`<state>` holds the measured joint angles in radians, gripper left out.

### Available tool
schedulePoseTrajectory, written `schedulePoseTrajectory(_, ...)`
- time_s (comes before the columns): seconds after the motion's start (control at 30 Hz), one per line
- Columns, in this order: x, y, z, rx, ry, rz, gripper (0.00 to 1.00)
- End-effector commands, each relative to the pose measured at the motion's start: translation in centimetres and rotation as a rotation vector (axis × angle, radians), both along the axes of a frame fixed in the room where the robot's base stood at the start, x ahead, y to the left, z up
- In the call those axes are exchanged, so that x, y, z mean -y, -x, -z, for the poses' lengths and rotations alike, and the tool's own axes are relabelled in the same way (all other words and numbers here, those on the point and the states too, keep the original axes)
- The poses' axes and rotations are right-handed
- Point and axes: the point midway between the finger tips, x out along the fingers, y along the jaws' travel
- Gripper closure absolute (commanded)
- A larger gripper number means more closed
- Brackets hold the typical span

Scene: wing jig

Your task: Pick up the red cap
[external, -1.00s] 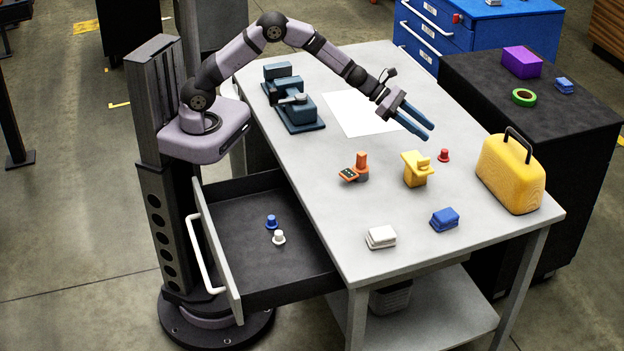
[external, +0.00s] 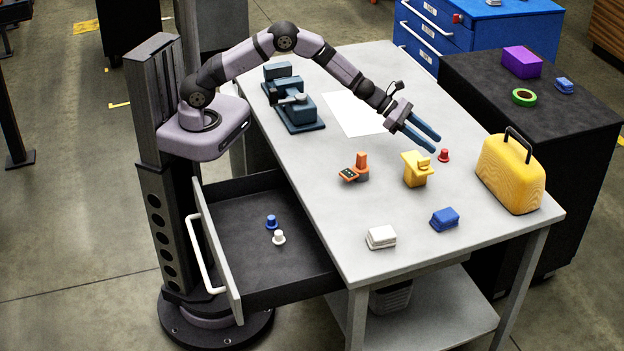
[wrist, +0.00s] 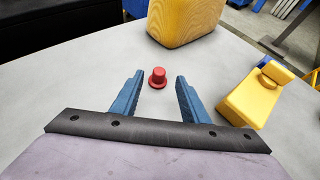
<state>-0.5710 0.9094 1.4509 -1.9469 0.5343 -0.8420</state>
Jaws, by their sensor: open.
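The red cap (external: 443,155) stands upright on the grey table, just behind and right of the yellow jig part (external: 416,170). My gripper (external: 437,144) is open and empty, its blue fingers pointing down toward the cap from the upper left. In the wrist view the red cap (wrist: 157,78) shows between and a little beyond the two open fingertips (wrist: 157,75). The cap is not touched by either finger there. The yellow part (wrist: 256,97) lies to the right of the fingers in the wrist view.
A yellow case (external: 510,174) with a black handle stands right of the cap. An orange part (external: 356,168), a white block (external: 381,237) and a blue block (external: 445,219) sit nearer the front. The open drawer (external: 270,270) holds a blue cap (external: 271,222) and a white cap (external: 279,237).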

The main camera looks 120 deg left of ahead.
Motion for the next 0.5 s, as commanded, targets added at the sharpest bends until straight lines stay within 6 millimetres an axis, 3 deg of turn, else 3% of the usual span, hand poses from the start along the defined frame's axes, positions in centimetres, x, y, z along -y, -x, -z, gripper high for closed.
schedulePoseTrajectory(0.5,-0.2,-3.5,2.2,0.0,0.0,0.0,0.59)
